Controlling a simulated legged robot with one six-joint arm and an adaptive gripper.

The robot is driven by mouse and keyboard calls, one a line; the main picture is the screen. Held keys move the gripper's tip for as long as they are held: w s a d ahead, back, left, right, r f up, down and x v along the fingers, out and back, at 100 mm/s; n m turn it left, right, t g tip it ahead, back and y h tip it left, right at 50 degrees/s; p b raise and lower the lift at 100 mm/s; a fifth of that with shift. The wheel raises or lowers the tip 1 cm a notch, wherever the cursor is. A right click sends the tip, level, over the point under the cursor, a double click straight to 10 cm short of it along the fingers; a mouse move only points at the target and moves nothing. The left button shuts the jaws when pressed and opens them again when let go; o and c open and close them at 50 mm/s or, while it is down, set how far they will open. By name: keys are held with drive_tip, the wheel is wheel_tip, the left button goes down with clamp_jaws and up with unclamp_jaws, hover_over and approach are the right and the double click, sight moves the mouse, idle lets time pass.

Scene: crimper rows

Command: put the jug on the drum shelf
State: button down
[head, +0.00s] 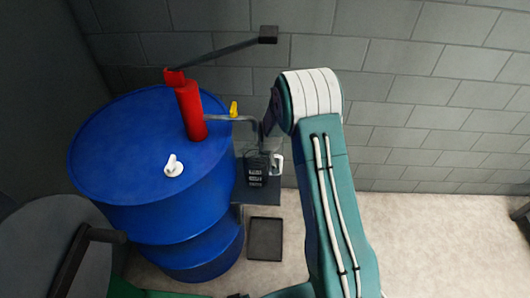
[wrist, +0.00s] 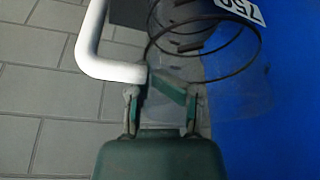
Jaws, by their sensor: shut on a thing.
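The blue drum (head: 150,215) stands at the left in the head view, and its blue side fills the right of the wrist view (wrist: 280,110). A dark shelf (head: 266,195) sits at the drum's right side. The clear jug, with a white handle (head: 277,164), shows above or on this shelf; I cannot tell whether it touches. In the wrist view the see-through jug (wrist: 245,95) has a white handle, dark rings and a number label. My gripper (wrist: 165,92) is shut on the jug, near the lower end of the handle in the picture. In the head view my wrist mostly hides it.
A red pump (head: 190,110) rises from the drum top, with a grey spout pipe (head: 225,117) and a yellow lever (head: 234,109) beside the jug. A white cap (head: 173,166) is on the drum. A dark tray (head: 265,240) lies on the floor. A block wall (head: 430,110) stands behind.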

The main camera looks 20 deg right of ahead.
drive_tip(key=shift+d, duration=0.1)
drive_tip(key=shift+c, duration=2.1)
unclamp_jaws()
drive_tip(key=s+f+v, duration=0.1)
drive_tip(key=v, duration=2.3)
drive_tip(key=s+a+r, duration=0.1)
drive_tip(key=s+r, duration=0.5)
drive_tip(key=s, duration=0.7)
drive_tip(key=s+a+r+t, duration=0.1)
drive_tip(key=s+r, duration=0.6)
drive_tip(key=s, duration=0.6)
drive_tip(key=shift+m, duration=0.4)
drive_tip(key=shift+s+a+r, duration=0.1)
drive_tip(key=shift+s, duration=0.05)
